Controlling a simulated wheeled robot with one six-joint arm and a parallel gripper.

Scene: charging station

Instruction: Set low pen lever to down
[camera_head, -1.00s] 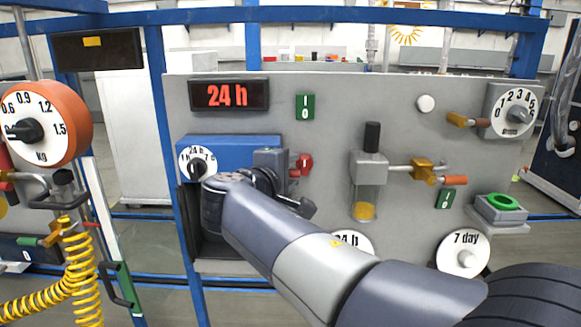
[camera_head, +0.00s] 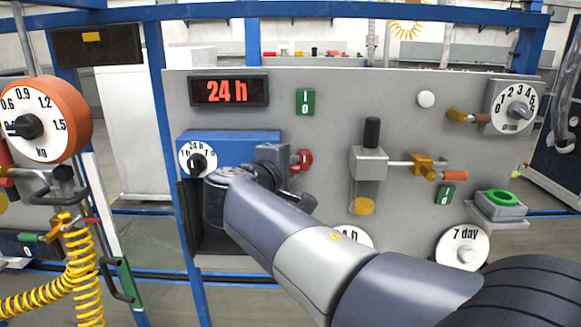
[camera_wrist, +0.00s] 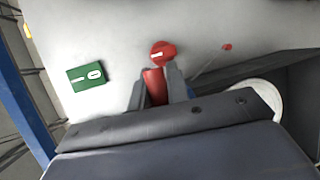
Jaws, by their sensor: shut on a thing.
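A red lever handle (camera_wrist: 154,86) shows in the wrist view, lying between the two dark fingers of my gripper (camera_wrist: 157,88). My gripper is shut on it. Just beyond the fingertips is the round red hub (camera_wrist: 163,52) with a pale mark, against the grey panel. In the head view the red hub (camera_head: 305,160) sits mid-left on the panel, right of a small grey block (camera_head: 271,153). My wrist and gripper are just left of and below it, and the fingers and handle are largely hidden there. No label naming the lever is readable.
A green I/O plate (camera_head: 305,101) is above the hub; it also shows left in the wrist view (camera_wrist: 89,76). A red "24 h" display (camera_head: 229,92), a blue box with a dial (camera_head: 198,160) and a clear cylinder with yellow content (camera_head: 364,205) are nearby.

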